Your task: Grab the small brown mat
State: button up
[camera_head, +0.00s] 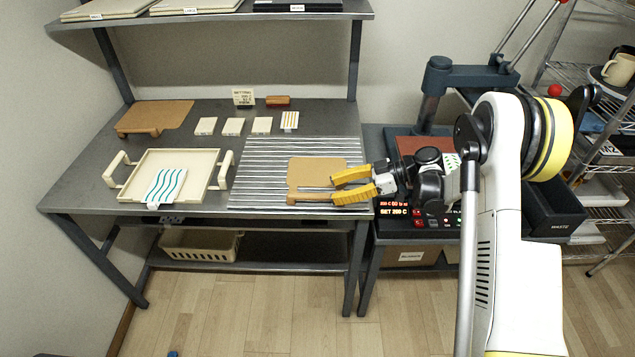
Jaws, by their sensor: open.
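The small brown mat (312,172) lies flat on the striped slatted area at the right side of the grey table. A wooden strip runs along its front edge. My gripper (333,187) comes in from the right with its yellow fingers apart. The fingers are over the right front part of the mat and hide some of it. I cannot tell whether they touch it. A larger brown board (158,116) lies at the table's back left.
A cream tray (213,190) holding a wavy-striped cloth stands left of the slatted area (262,165). Several small white blocks (233,127) line the back. A press (436,100) with a lit control panel stands at right. A shelf (210,18) overhangs the rear.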

aim_at(320, 194)
jog(key=b+x, duration=0.2)
jog(key=x, duration=0.4)
jog(key=shift+s+a+f+b, duration=0.1)
jog(key=shift+s+a+b, duration=0.1)
jog(key=shift+b, duration=0.15)
grip_shut()
